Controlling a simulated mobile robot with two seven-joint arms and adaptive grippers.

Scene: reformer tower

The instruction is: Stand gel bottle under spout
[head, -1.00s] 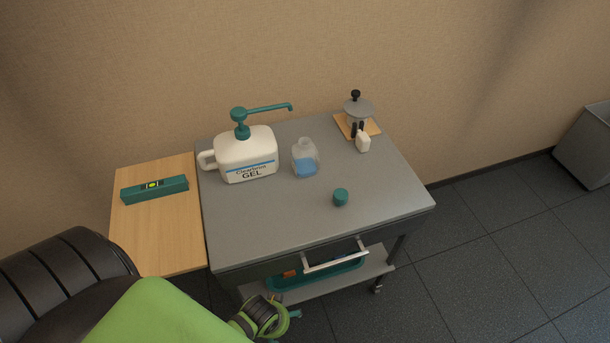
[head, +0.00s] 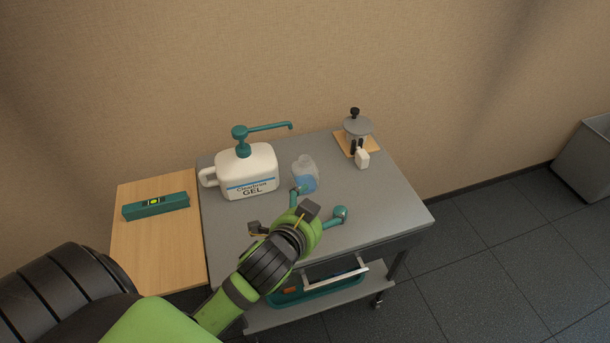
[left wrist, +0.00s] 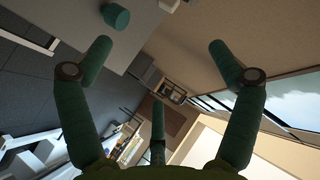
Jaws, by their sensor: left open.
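The small clear gel bottle (head: 305,176), with blue gel in it, stands upright on the grey cart top, right of the big white gel jug (head: 247,174). The jug's teal pump has a spout (head: 272,126) reaching right, ending above and behind the bottle in the picture. A teal cap (head: 341,212) sits on the cart top; it also shows in the left wrist view (left wrist: 116,16). My left gripper (head: 316,206) is open and empty, in front of the bottle, one finger near it and another near the cap; contact cannot be told. My right gripper is out of view.
A wooden side board (head: 160,240) at the left carries a teal spirit level (head: 156,206). At the back right, a grey-lidded container (head: 357,127) stands on a wooden board beside a small white item (head: 362,158). The cart's right part is clear.

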